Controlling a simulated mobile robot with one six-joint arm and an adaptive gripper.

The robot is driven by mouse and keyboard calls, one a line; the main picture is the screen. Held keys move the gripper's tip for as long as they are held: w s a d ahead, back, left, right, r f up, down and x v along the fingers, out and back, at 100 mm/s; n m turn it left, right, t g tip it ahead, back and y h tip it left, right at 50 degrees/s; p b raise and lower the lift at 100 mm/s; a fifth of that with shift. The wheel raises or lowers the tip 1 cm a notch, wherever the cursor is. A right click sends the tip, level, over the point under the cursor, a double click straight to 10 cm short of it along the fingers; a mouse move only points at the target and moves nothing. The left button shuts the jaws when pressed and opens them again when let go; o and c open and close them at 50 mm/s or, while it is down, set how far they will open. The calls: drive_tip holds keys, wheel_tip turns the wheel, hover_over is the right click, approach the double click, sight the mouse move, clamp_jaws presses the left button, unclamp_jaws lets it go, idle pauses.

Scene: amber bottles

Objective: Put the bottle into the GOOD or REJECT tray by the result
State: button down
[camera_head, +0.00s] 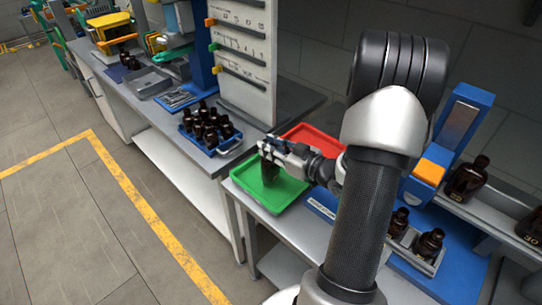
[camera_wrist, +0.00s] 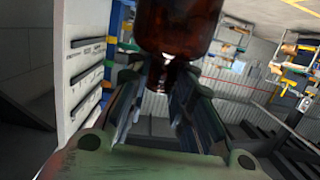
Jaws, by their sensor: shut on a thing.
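My gripper (camera_head: 272,150) is shut on an amber bottle (camera_wrist: 178,25), which fills the top middle of the wrist view between the two fingers. In the head view the held bottle (camera_head: 269,172) shows dark below the fingers, over the green tray (camera_head: 290,195). I cannot tell whether its base touches the tray. The red tray (camera_head: 318,134) lies just behind the green one, partly hidden by my arm. No result sign can be read.
A blue crate (camera_head: 232,146) of several amber bottles stands left of the green tray. Right of my arm are a blue device (camera_head: 465,115) with an orange block (camera_head: 428,172), more bottles (camera_head: 430,243) in a holder, and a large bottle (camera_head: 466,178) on a rail. A white panel (camera_head: 240,60) rises behind.

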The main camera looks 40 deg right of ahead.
drive_tip(key=shift+f+b, duration=0.3)
drive_tip(key=shift+f, duration=0.95)
drive_tip(key=shift+f, duration=0.2)
drive_tip(key=c, duration=1.4)
unclamp_jaws()
drive_tip(key=shift+r, duration=0.1)
